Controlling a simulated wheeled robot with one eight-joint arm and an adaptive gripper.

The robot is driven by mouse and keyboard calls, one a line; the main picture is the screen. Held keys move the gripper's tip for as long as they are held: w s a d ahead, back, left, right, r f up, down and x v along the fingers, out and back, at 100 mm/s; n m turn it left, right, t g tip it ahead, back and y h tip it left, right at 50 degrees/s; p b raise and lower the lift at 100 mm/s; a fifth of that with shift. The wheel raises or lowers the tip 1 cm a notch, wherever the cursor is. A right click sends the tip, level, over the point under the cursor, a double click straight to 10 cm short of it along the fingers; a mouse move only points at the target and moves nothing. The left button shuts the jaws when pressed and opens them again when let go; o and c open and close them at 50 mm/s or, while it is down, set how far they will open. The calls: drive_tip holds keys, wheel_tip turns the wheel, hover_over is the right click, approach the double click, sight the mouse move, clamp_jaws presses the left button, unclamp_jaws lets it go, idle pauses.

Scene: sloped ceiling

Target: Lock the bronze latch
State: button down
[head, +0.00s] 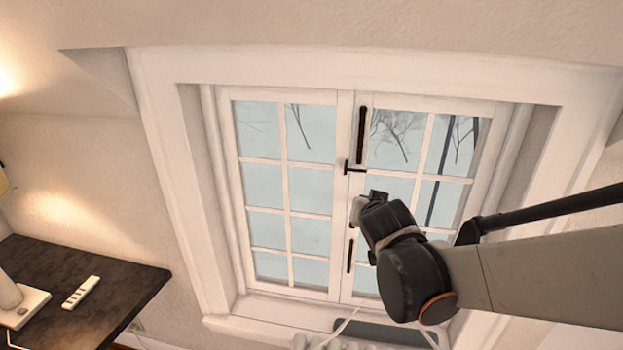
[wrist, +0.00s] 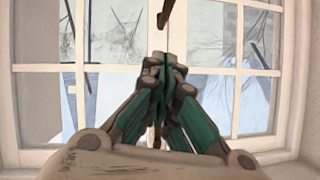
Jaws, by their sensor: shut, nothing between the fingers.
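The dark bronze latch hardware is on the middle stile of a white paned window. Its small handle (head: 353,169) sticks out sideways at mid-height, with an upper vertical bar (head: 361,134) above and a lower vertical bar (head: 350,255) below. My gripper (head: 357,209) is in front of the stile, below the handle and above the lower bar, apart from the handle in the head view. Its fingers are together and empty. In the wrist view, the fingertips (wrist: 164,62) hide the handle area; a dark bar end (wrist: 165,15) shows above them.
The window casements (head: 290,190) look closed. A white sill (head: 270,308) runs below. A dark table (head: 105,280) at the lower left holds a white remote-like object (head: 81,292) and a lamp base (head: 20,308). The space before the left panes is clear.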

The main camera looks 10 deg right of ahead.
drive_tip(key=w+f, duration=0.2)
drive_tip(key=w+f+b, duration=0.1)
drive_tip(key=w+f, duration=0.2)
drive_tip(key=w+f+b, duration=0.1)
drive_tip(key=w+f, duration=0.1)
drive_tip(key=w, duration=0.1)
drive_tip(key=shift+w+d+f, duration=0.25)
drive_tip(key=shift+d+f, duration=0.1)
drive_tip(key=shift+f, duration=0.05)
